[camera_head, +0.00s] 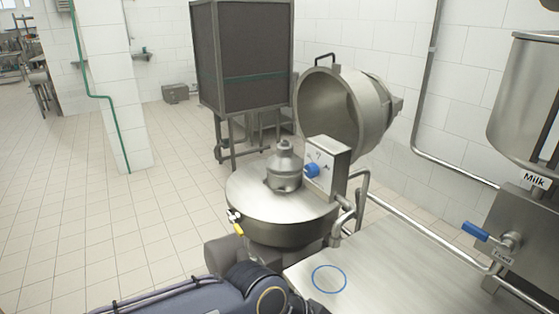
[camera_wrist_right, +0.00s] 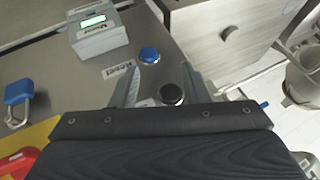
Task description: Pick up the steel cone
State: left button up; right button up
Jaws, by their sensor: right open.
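The steel cone (camera_head: 285,171) is a stepped grey metal piece with a narrow knob on top. It stands upright on the flat round top of a steel vessel (camera_head: 252,200) in the head view. In the right wrist view my right gripper (camera_wrist_right: 160,82) is open, its two fingers apart over a grey panel (camera_wrist_right: 78,77). A round black button (camera_wrist_right: 171,94) shows between the fingers. The cone does not show in that view. My left arm comes in along the bottom of the head view, but its gripper is not visible.
A control box with a blue knob (camera_head: 311,170) stands close right of the cone. A large open drum (camera_head: 369,111) is behind. A steel table (camera_head: 400,270) with a blue ring is front right. The wrist view shows a display box (camera_wrist_right: 98,39) and blue padlock (camera_wrist_right: 19,93).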

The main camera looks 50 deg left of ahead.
aim_at(284, 161)
jog(key=u, duration=1.75)
jog(key=i+j, duration=0.55)
jog(key=i+j+z, duration=0.05)
